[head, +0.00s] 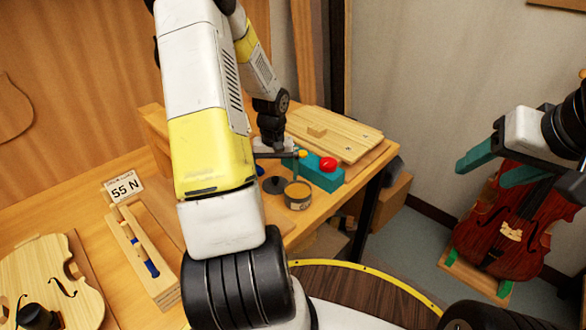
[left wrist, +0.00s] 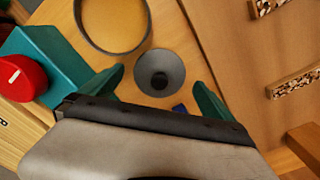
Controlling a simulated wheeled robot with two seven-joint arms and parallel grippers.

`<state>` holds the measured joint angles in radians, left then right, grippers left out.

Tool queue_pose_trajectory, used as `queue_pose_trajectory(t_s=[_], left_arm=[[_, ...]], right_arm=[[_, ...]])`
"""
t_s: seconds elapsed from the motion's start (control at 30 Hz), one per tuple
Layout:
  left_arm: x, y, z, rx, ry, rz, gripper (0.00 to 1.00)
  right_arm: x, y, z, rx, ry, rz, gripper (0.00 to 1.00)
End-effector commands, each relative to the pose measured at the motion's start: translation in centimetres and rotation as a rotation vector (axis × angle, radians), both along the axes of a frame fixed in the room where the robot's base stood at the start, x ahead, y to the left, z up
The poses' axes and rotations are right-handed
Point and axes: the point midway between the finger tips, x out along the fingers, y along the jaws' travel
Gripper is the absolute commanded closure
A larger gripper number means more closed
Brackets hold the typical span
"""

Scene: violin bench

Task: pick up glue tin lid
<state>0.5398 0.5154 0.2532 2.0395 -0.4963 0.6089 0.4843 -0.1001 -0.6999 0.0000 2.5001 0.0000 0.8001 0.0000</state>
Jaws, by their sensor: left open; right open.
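The glue tin lid is a dark grey disc with a black knob in its middle; it lies on the bench beside the tin in the head view (head: 274,186) and the left wrist view (left wrist: 171,63). The open glue tin (head: 298,197) has amber contents; it is also in the left wrist view (left wrist: 113,22). My left gripper (head: 279,164) is open and empty above the lid. In the left wrist view its teal fingers (left wrist: 158,88) stand apart on either side of the lid. My right gripper (head: 498,167) is open and empty, off to the right, away from the bench.
A teal box with a red button (head: 328,165) stands right of the tin, close to my left gripper. Pale boards (head: 335,132) lie behind it. A "55 N" card (head: 123,188), a wooden fixture and a violin body (head: 55,275) are left. A red cello (head: 515,215) stands right.

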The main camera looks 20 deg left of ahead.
Motion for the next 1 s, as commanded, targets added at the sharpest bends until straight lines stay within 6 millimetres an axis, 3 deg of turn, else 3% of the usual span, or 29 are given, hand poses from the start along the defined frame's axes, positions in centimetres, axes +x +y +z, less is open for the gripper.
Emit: queue_pose_trajectory(t_s=[0.1, 0.37, 0.67, 1.0], left_arm=[[0.1, -0.1, -1.1, -0.001, 0.0, -0.001, 0.0], [0.1, 0.0, -1.3, 0.001, -0.003, -0.001, 0.02], [0.1, 0.0, -1.2, 0.001, -0.003, -0.001, 0.61], [0.2, 0.0, -0.2, 0.002, -0.006, -0.001, 0.62]], right_arm=[[0.0, 0.0, 0.0, 0.0, 0.0, 0.0, 0.41], [0.0, 0.0, 0.0, 0.0, 0.0, 0.0, 0.41], [0.0, 0.0, 0.0, 0.0, 0.0, 0.0, 0.41], [0.0, 0.0, 0.0, 0.0, 0.0, 0.0, 0.41]])
